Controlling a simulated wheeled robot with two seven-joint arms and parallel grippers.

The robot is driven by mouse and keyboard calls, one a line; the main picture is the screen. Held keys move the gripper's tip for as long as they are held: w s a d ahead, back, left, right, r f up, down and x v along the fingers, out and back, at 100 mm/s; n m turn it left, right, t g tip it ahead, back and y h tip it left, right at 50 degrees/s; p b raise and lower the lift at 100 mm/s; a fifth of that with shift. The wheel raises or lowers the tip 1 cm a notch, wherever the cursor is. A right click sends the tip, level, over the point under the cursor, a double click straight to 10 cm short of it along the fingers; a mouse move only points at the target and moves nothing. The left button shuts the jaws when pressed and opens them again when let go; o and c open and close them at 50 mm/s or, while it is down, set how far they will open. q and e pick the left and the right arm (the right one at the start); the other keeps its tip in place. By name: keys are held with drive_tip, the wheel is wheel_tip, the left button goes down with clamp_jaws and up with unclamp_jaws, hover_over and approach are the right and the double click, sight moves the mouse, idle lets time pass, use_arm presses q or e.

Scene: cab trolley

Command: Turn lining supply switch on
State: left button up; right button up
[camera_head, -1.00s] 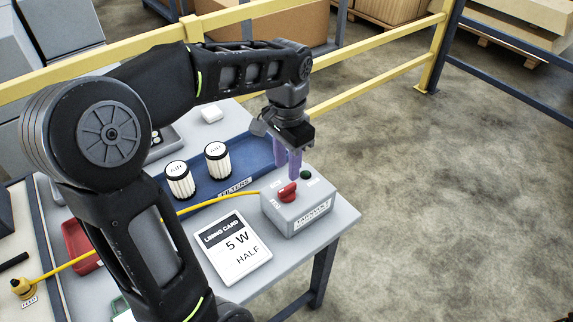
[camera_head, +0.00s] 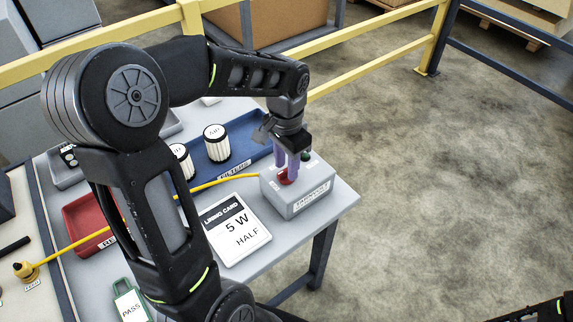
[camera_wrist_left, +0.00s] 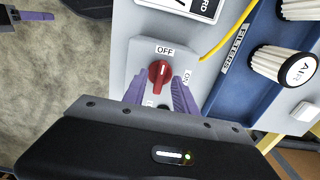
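The supply switch is a red rotary knob (camera_head: 285,177) on top of a grey box (camera_head: 298,203) at the table's right corner. In the left wrist view the knob (camera_wrist_left: 159,75) has its white mark towards the OFF label (camera_wrist_left: 164,50); the ON label (camera_wrist_left: 187,77) is to its right. My left gripper (camera_head: 287,170) points down over the box. Its purple fingers (camera_wrist_left: 159,84) are apart, one on either side of the knob's near part; contact cannot be told. A purple finger of my right gripper (camera_wrist_left: 33,16) shows in the left wrist view, far from the box.
A green button (camera_head: 305,156) sits behind the knob. A yellow cable (camera_head: 215,184) runs to the box. The lining card (camera_head: 238,230) lies left of it, and the blue filter tray (camera_head: 245,147) behind. A yellow rail (camera_head: 370,60) stands beyond the table; open floor lies right.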

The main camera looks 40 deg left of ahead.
use_arm(q)
drive_tip(key=shift+f, duration=0.4)
drive_tip(key=shift+c, duration=0.4)
clamp_jaws()
